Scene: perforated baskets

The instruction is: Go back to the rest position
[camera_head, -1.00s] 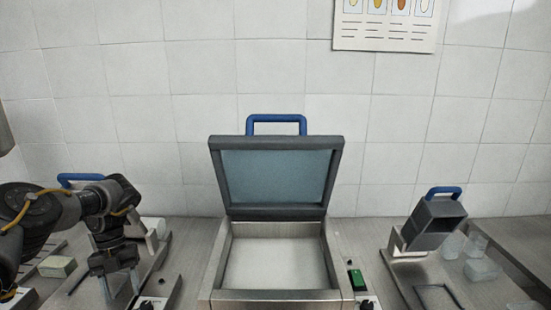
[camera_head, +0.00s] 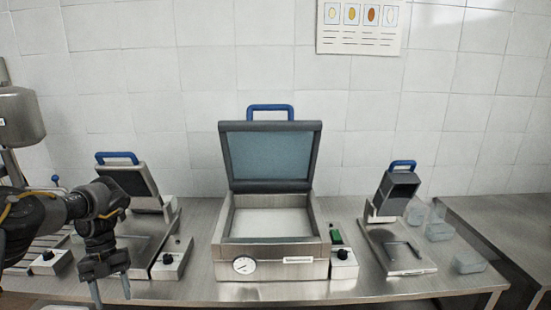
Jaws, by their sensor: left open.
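My left gripper (camera_head: 111,290) hangs at the lower left in the head view. Its fingers point down and stand apart, with nothing between them. It is in front of the left hinged machine (camera_head: 136,182), which has a blue handle and a raised lid, and it covers part of that machine's base. My right gripper is not in view.
A steel box machine (camera_head: 270,264) with a raised lid and front dial stands mid-table. A smaller open machine (camera_head: 396,257) stands right, beside several clear containers (camera_head: 439,231). Control boxes (camera_head: 171,262) flank them. The table front (camera_head: 400,287) is mostly clear.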

